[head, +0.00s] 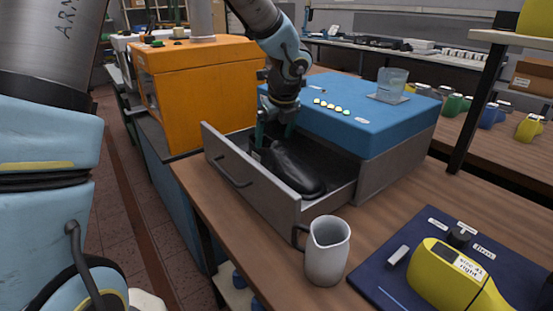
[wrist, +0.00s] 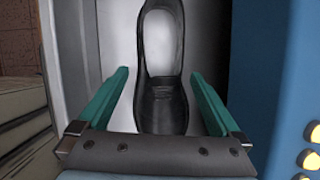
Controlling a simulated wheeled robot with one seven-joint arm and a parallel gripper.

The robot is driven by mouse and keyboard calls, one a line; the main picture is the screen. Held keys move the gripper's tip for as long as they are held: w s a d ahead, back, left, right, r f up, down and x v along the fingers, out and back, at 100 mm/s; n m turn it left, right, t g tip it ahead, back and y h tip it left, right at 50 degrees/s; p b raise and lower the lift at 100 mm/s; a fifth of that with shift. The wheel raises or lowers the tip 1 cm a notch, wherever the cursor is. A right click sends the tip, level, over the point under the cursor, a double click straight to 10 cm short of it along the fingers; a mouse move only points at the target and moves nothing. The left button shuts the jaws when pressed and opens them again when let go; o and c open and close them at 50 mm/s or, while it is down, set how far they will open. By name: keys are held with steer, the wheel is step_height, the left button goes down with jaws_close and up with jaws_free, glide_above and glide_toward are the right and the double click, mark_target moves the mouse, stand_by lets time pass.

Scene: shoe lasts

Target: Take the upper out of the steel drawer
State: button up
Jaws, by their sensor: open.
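The steel drawer (head: 250,186) is pulled out from under the blue-topped cabinet (head: 362,118). The black upper (head: 292,170) lies inside it. In the wrist view the upper (wrist: 162,100) shows its toe between my two green fingers, with its opening farther up the picture. My gripper (head: 270,138) is at the drawer, over one end of the upper. In the wrist view my gripper (wrist: 160,95) is open, with a gap on both sides of the upper. I cannot tell how far the fingertips are above the drawer floor.
A white jug (head: 327,252) stands just in front of the drawer. A dark blue mat (head: 375,283) with a yellow last (head: 455,275) lies at the right.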

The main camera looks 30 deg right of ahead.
steer(key=p+x, duration=0.1)
steer(key=x, duration=0.6)
steer(key=shift+f, duration=0.35)
steer(key=c, duration=1.1)
